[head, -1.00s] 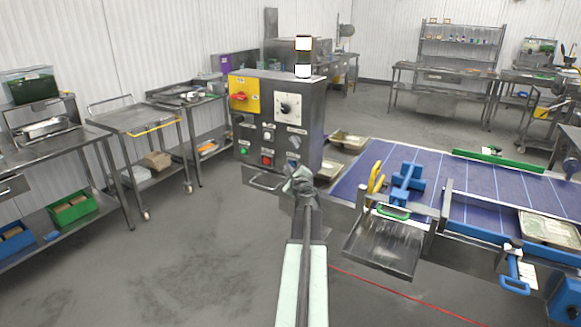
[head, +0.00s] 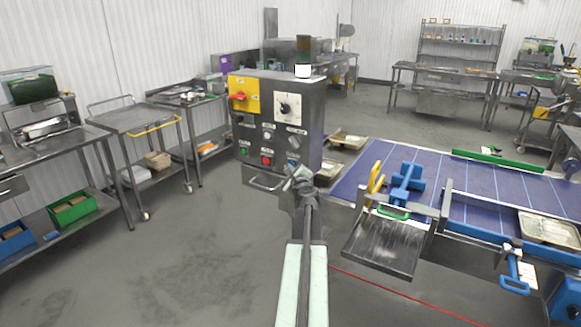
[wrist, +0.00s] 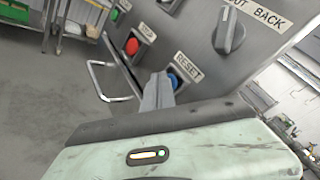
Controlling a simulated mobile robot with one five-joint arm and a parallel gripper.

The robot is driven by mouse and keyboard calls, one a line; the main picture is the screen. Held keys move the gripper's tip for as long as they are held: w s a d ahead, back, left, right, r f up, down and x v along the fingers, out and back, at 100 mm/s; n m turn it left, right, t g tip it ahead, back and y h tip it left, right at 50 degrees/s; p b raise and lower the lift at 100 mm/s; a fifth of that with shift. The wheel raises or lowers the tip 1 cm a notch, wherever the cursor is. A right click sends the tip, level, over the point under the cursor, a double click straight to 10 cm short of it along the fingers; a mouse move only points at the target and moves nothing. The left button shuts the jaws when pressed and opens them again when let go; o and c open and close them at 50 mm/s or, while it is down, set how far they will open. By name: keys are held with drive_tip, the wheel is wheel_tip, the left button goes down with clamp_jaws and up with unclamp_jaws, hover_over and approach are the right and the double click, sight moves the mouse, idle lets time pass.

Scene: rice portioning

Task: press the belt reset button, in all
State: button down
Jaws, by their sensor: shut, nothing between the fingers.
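The blue belt reset button (wrist: 174,80) sits in a square frame on the control box, beside a RESET label (wrist: 188,68) in the wrist view. My gripper (wrist: 160,80) is shut and empty. Its narrow fingertips overlap the left part of the button in the wrist view; I cannot tell whether they touch it. In the head view my gripper (head: 299,178) is at the lower right front of the grey control box (head: 310,105), and the reset button is not clear there.
A metal handle (wrist: 101,82) sticks out below. The blue conveyor belt (head: 345,185) lies to the right.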

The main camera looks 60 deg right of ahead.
drive_tip(key=shift+a, duration=0.7)
drive_tip(key=shift+a, duration=0.1)
drive_tip(key=a, duration=0.4)
drive_tip(key=shift+a, duration=0.4)
idle(0.3)
